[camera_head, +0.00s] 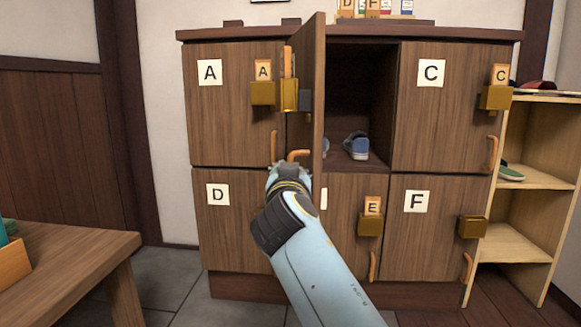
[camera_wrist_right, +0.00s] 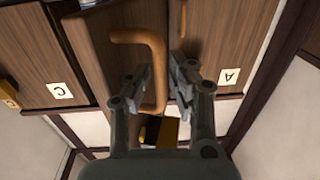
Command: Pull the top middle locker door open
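The top middle locker door (camera_head: 318,85) stands swung far out, seen nearly edge-on, with its outer face turned left. The top middle compartment (camera_head: 360,90) is exposed, with a blue shoe (camera_head: 355,146) inside. The door's orange handle (camera_head: 299,154) is at the fingertips of my right gripper (camera_head: 286,174). My left gripper is out of view.
Locker doors A (camera_head: 230,120), C (camera_head: 440,115), D (camera_head: 235,225), E (camera_head: 345,240) and F (camera_head: 430,240) are closed. A wooden table (camera_head: 70,250) stands at lower left and an open shoe shelf (camera_head: 535,165) at right. Grey floor (camera_head: 175,270) shows between table and lockers.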

